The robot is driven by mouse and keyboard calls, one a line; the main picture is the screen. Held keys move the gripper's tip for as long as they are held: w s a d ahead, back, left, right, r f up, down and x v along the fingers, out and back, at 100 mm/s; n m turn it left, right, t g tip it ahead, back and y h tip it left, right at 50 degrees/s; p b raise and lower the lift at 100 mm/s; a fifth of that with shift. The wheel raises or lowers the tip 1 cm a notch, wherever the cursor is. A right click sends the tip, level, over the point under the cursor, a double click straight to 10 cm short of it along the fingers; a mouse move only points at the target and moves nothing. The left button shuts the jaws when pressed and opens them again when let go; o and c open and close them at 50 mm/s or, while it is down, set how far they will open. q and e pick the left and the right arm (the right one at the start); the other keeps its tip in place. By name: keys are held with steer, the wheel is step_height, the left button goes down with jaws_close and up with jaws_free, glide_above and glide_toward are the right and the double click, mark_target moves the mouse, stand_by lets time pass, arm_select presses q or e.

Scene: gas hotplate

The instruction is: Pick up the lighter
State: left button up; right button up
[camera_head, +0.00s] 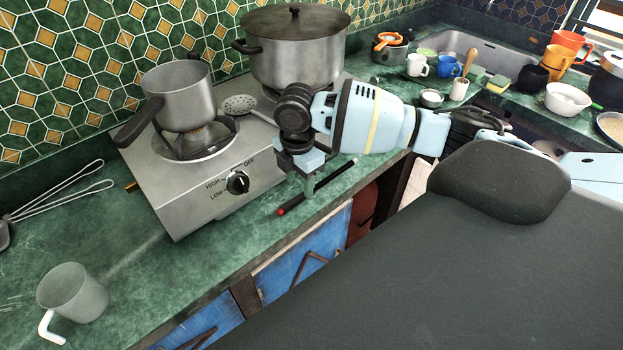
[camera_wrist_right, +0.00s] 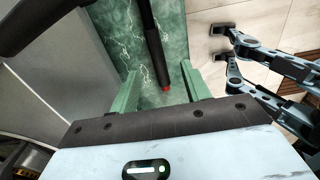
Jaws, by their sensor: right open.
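The lighter (camera_head: 330,176) is a thin black rod with a red tip. It lies on the green counter along the front of the hotplate, its red tip at the left end. It also shows in the right wrist view (camera_wrist_right: 152,42), red tip at its near end. My right gripper (camera_head: 308,188) is open and empty over the lighter, pointing down. In the right wrist view its two fingers (camera_wrist_right: 160,76) stand on either side of the lighter's red-tipped end, apart from it. Their exact height above the counter is unclear. My left gripper does not show.
A steel hotplate (camera_head: 204,205) stands just behind, with a saucepan (camera_head: 181,95), a large lidded pot (camera_head: 297,62) and a skimmer (camera_head: 240,104). A clear mug (camera_head: 72,293) stands at front left. The counter's front edge is close to the lighter.

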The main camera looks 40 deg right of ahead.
mark_target(302, 191)
steer(key=f, duration=0.2)
steer(key=d+f, duration=0.1)
steer(key=f, duration=0.1)
steer(key=shift+w, duration=0.2)
steer(key=shift+f, duration=0.55)
jaws_close()
